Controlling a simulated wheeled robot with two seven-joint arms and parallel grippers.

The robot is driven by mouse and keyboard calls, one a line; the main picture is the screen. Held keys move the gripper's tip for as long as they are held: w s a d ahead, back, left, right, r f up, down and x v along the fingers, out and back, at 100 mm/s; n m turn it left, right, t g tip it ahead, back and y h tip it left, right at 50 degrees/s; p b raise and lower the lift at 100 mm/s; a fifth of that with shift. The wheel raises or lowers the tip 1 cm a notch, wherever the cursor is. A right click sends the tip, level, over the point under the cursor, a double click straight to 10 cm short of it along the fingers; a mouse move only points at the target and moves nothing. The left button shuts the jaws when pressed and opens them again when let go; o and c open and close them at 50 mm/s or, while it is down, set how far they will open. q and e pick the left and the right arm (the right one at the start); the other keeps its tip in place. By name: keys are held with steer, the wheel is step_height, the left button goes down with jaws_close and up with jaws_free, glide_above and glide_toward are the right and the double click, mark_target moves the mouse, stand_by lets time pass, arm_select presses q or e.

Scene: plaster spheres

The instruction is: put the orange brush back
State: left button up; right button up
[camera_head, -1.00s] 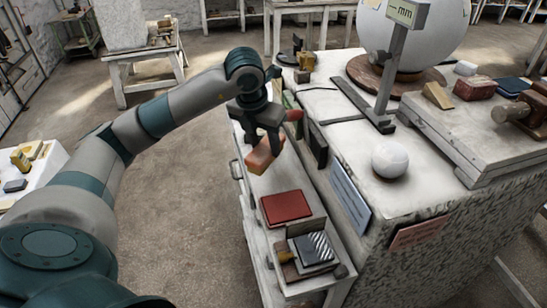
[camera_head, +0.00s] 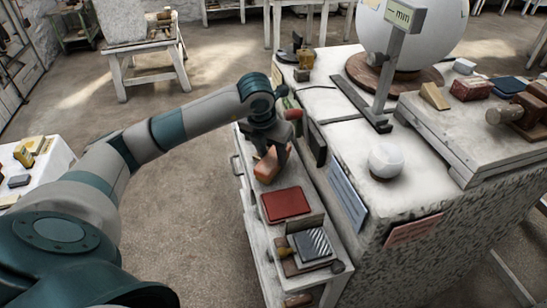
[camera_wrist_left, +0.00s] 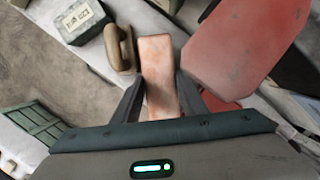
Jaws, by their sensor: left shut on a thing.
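The orange brush (camera_head: 267,166) shows as an orange-brown block below my left gripper (camera_head: 271,149) in the head view. My left gripper is shut on it and holds it over the narrow pale shelf (camera_head: 257,189) beside the large plaster-topped block. In the left wrist view the brush (camera_wrist_left: 158,72) sticks out lengthwise between the two dark fingers of my left gripper (camera_wrist_left: 158,98). Its lower end is hidden by the gripper body. I cannot tell whether the brush touches the shelf. My right gripper is not in view.
A white sphere (camera_head: 386,160) sits on the plaster top. The wrist view shows a brown-handled tool (camera_wrist_left: 119,47) and a large reddish slab (camera_wrist_left: 243,45) close by.

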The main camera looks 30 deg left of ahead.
arm_select(q)
steer(key=shift+s+f+p, duration=0.1)
steer(key=shift+f+p, duration=0.2)
steer(key=shift+f, duration=0.35)
steer(key=shift+p, duration=0.3)
steer(key=shift+w+d+f, duration=0.1)
steer(key=shift+w+f, duration=0.15)
steer(key=shift+f, duration=0.1)
steer(key=o, duration=1.1)
steer(key=shift+f, duration=0.1)
